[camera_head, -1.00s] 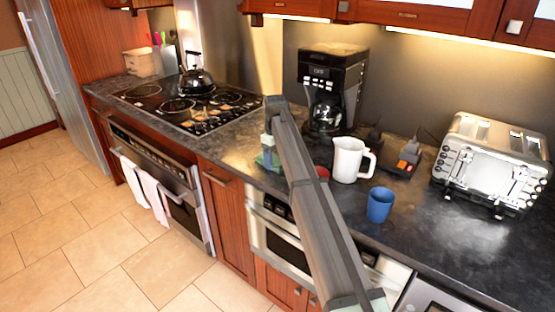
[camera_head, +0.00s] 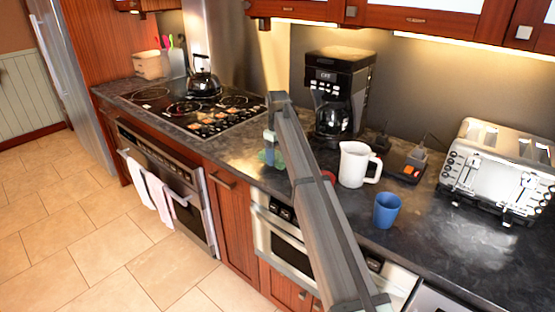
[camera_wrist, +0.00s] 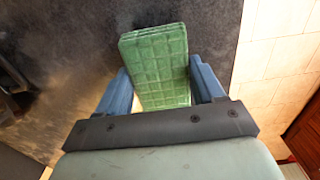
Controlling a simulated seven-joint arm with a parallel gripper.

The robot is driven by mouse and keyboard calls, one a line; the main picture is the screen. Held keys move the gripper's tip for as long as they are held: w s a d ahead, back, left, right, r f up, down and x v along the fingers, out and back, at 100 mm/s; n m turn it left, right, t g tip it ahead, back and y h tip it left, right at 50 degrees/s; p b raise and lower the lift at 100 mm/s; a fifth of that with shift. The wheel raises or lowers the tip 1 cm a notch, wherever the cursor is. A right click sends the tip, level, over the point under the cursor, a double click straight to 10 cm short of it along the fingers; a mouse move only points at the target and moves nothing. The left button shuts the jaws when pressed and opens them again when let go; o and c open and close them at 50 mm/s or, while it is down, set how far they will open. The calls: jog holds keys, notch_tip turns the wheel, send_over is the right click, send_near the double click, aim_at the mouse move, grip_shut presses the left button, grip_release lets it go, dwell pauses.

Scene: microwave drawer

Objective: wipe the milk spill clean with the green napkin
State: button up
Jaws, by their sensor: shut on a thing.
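The green napkin (camera_wrist: 158,62) is folded, with a grid pattern, and sits between the blue fingers of my gripper (camera_wrist: 162,84) in the wrist view. My gripper is shut on it, over or against the dark countertop near its front edge. In the head view, a bit of the green napkin (camera_head: 272,158) shows beside my arm, left of the coffee maker; my arm hides much of that spot. I cannot tell whether the napkin touches the counter. I cannot make out a milk spill clearly; a pale sheen on the counter (camera_wrist: 90,60) may be reflected light.
A white pitcher (camera_head: 353,164), a blue cup (camera_head: 386,210) and a coffee maker (camera_head: 335,92) stand right of my arm. A toaster (camera_head: 497,170) is farther right. The stove (camera_head: 195,108) with a kettle (camera_head: 203,78) is left. A red thing (camera_head: 327,176) is partly hidden by my arm.

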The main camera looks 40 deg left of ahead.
jog(key=shift+r, duration=2.85)
